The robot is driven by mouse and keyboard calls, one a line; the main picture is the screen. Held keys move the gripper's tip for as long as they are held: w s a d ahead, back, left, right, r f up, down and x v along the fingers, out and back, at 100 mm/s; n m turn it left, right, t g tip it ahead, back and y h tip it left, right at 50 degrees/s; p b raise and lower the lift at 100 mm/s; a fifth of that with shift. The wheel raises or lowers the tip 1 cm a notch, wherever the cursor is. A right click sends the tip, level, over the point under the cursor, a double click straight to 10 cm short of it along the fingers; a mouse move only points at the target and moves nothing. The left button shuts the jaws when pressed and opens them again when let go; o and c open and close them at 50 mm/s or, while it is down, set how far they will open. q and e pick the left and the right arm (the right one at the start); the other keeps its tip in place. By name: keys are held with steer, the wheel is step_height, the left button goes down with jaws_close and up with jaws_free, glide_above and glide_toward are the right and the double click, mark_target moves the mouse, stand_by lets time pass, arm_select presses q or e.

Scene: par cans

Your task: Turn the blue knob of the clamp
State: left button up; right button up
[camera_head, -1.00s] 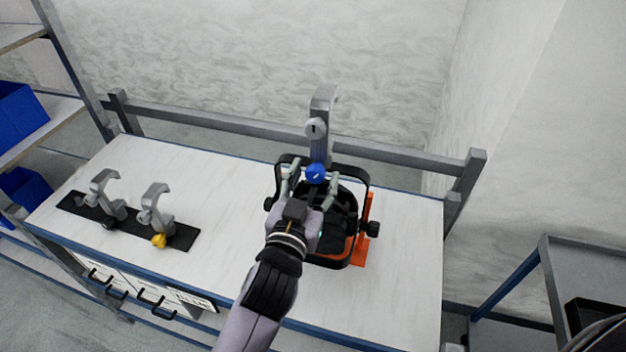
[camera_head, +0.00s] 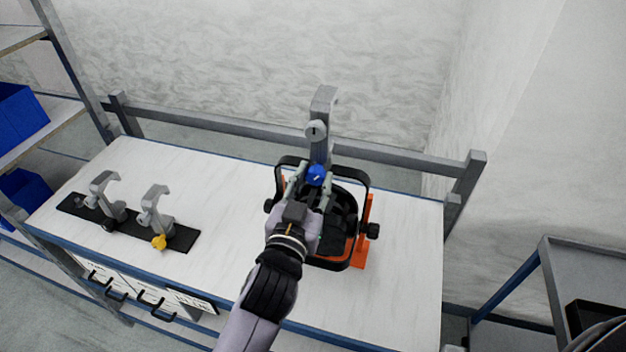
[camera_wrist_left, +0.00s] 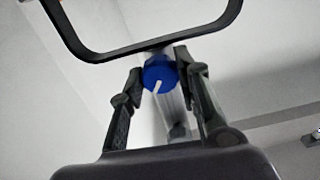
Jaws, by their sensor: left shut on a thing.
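The blue knob (camera_head: 316,175) sits at the lower end of the grey clamp (camera_head: 321,125), which stands upright behind the black par can (camera_head: 338,215). My left gripper (camera_head: 307,179) is shut on the knob, with a finger on each side of it. In the left wrist view the knob (camera_wrist_left: 160,73) shows a white mark tilted slightly from upright, between the two fingertips (camera_wrist_left: 160,76). The black yoke of the par can crosses the top of that view. My right gripper is not in view.
An orange stand (camera_head: 361,250) is at the par can's right. The white tabletop (camera_head: 215,190) is clear between them. A grey cart (camera_head: 590,262) stands at the right.

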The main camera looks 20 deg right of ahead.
arm_select(q)
steer(key=shift+m, duration=0.4)
